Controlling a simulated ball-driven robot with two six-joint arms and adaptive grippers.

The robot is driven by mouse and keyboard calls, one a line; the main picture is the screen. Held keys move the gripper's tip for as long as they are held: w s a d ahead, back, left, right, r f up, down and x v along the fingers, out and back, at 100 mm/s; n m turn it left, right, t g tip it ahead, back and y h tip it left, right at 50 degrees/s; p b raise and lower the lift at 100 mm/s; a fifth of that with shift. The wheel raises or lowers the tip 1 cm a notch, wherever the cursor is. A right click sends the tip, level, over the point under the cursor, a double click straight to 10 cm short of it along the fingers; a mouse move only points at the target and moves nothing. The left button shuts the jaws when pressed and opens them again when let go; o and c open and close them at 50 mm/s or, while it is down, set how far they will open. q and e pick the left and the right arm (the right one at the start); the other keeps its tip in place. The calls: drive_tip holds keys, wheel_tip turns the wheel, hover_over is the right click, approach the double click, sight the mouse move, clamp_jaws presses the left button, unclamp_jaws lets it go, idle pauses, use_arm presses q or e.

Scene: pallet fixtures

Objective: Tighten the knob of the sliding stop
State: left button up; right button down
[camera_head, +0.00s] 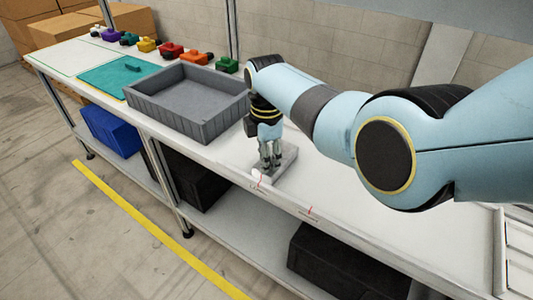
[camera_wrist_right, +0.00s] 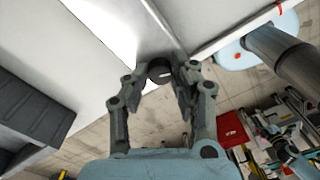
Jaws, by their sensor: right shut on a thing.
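The sliding stop (camera_head: 287,160) is a grey block on the white bench near its front edge. My right gripper (camera_head: 270,165) points down at it and hides part of it. In the right wrist view, the round dark knob (camera_wrist_right: 159,71) with a pale mark sits between the fingertips of my right gripper (camera_wrist_right: 158,80), which is shut on it. The stop's grey body (camera_wrist_right: 158,30) shows behind the knob. A small white round part (camera_head: 257,175) lies beside the stop at the bench edge. My left gripper is not in view.
A grey crate (camera_head: 200,131) stands left of the stop. Red marks (camera_head: 310,211) are on the bench's front edge. Several coloured parts and a teal mat (camera_head: 100,72) lie further left. Black bins (camera_head: 340,265) and a blue bin (camera_head: 106,128) stand on the lower shelf.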

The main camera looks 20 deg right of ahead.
drive_tip(key=m+p, duration=0.1)
drive_tip(key=m, duration=0.2)
drive_tip(key=shift+m, duration=0.4)
drive_tip(key=m+p, duration=0.1)
drive_tip(key=m, duration=0.2)
drive_tip(key=shift+m, duration=0.3)
drive_tip(key=m, duration=0.3)
drive_tip(key=shift+m, duration=0.3)
drive_tip(key=m+p, duration=0.1)
drive_tip(key=m, duration=0.3)
drive_tip(key=shift+m, duration=0.3)
drive_tip(key=m, duration=0.3)
drive_tip(key=shift+s+f+m, duration=0.1)
drive_tip(key=shift+m, duration=0.2)
drive_tip(key=m, duration=0.9)
drive_tip(key=shift+m, duration=1.8)
drive_tip(key=shift+a, duration=0.1)
